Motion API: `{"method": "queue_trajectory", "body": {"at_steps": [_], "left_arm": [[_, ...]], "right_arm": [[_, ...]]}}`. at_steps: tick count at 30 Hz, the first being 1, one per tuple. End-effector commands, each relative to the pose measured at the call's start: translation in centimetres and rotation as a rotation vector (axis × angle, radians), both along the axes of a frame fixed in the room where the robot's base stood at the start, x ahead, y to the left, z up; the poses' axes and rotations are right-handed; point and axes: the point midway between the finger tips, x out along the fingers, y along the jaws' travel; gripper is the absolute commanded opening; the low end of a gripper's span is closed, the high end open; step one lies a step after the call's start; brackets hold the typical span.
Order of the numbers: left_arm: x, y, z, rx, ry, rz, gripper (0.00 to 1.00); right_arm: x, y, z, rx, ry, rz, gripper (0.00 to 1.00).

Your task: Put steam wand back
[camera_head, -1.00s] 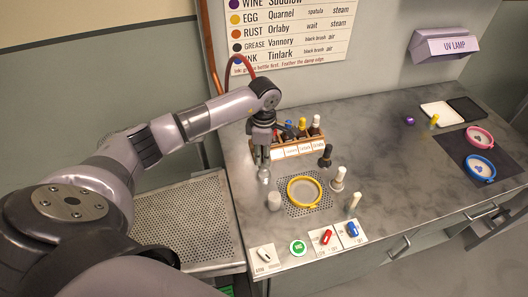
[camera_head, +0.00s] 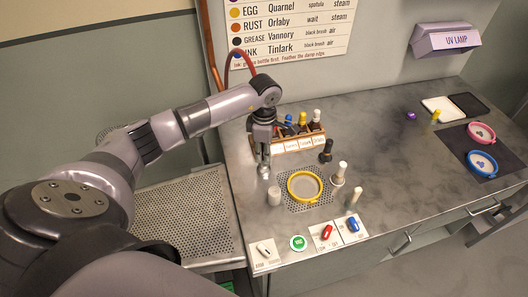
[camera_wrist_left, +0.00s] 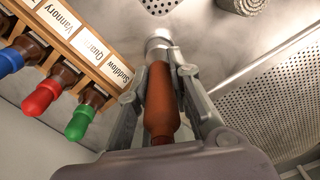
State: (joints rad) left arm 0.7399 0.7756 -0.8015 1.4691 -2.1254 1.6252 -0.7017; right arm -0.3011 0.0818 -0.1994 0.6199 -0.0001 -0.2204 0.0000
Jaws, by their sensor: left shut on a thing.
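My left gripper (camera_head: 263,158) is shut on a red-brown, tapered body with a pale metal tip, which I take to be the steam wand (camera_wrist_left: 162,95). In the left wrist view it lies between the two fingers (camera_wrist_left: 164,80), tip pointing away from the palm. In the head view its pale tip (camera_head: 264,173) shows below the fingers, close above the bench, left of the yellow ring; whether it touches the bench I cannot tell. A dark red hose (camera_head: 238,58) loops at the wall behind my arm. The wand's holder is not identifiable. My right gripper is out of view.
A wooden bottle rack (camera_head: 301,144) stands just right of the gripper; its labels show in the wrist view (camera_wrist_left: 92,47). A yellow ring (camera_head: 305,187), a grey cylinder (camera_head: 274,196) and several brushes stand nearby. Switches (camera_head: 325,235) line the front edge. The bench's middle right is clear.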

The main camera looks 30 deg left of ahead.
Motion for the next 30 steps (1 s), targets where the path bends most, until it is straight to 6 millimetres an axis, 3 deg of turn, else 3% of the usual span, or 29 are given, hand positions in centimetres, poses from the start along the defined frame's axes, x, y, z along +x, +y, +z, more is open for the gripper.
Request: {"method": "queue_trajectory", "body": {"at_steps": [30], "left_arm": [[0.04, 0.05, -0.14, 0.000, -0.001, 0.001, 0.00]], "right_arm": [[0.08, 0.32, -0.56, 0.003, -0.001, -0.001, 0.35]]}}
